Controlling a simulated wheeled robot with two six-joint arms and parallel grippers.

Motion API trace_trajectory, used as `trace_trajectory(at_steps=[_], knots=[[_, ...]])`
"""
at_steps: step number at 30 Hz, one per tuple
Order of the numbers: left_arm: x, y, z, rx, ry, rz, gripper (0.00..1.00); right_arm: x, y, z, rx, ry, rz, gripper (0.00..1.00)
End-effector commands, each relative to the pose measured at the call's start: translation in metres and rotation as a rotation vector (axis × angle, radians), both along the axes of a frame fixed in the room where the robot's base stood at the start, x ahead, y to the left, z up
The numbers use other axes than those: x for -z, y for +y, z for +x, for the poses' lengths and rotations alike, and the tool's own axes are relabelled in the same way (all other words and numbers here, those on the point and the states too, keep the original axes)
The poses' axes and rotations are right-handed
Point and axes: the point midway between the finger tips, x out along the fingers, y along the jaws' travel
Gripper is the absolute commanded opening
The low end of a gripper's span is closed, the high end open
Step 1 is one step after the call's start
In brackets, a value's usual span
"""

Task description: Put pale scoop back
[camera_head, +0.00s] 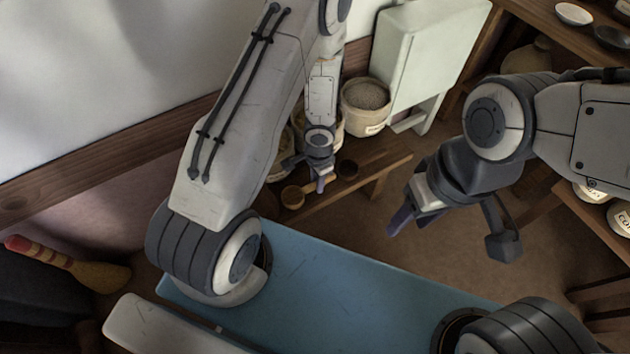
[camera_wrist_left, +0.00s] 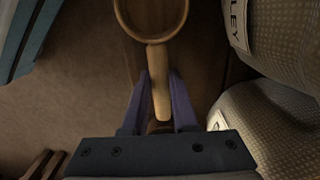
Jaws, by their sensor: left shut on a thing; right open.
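A pale wooden scoop (camera_head: 293,197) has its round bowl pointing left, over the low wooden bench (camera_head: 378,165). In the left wrist view the scoop (camera_wrist_left: 158,70) shows its bowl at the top and its handle between my fingers. My left gripper (camera_head: 321,181) is shut on the handle; it also shows in the left wrist view (camera_wrist_left: 159,98). I cannot tell whether the scoop touches the bench. My right gripper (camera_head: 451,228) is open and empty, well to the right of the bench, over the floor.
Several sacks stand along the wall behind the scoop, including a grain-filled one (camera_head: 367,101) and one lettered "LEY" (camera_wrist_left: 285,45). A dark round thing (camera_head: 347,170) lies on the bench. A pale green cabinet (camera_head: 428,50) stands behind. A brush (camera_head: 90,273) lies at left.

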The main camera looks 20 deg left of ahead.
Motion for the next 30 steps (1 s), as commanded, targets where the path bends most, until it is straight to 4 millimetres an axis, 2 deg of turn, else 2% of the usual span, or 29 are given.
trace_trajectory(at_steps=[1,2,3,4,13,17,30], knots=[[0.004,0.0,0.0,-0.001,0.0,0.0,0.0,0.004,0.0,0.0,0.0,0.0,0.0,0.5],[0.002,0.0,0.0,-0.001,0.0,0.0,0.34,0.003,0.0,0.0,0.0,0.0,0.0,0.5],[0.002,0.0,0.0,-0.001,0.0,0.0,0.49,0.002,0.0,0.0,0.0,0.0,0.0,0.5],[0.002,0.0,0.0,-0.001,0.0,0.0,0.56,0.002,0.0,0.0,0.0,0.0,0.0,0.5],[0.001,0.0,0.0,0.0,0.0,0.0,0.56,0.001,0.0,0.0,0.0,0.0,0.0,0.5],[-0.007,0.0,0.0,0.0,0.0,0.0,0.56,-0.007,0.0,0.0,0.0,0.0,0.0,0.5],[-0.074,-0.001,0.001,-0.001,0.0,0.0,0.56,-0.075,0.0,0.0,0.0,0.0,0.0,0.5]])
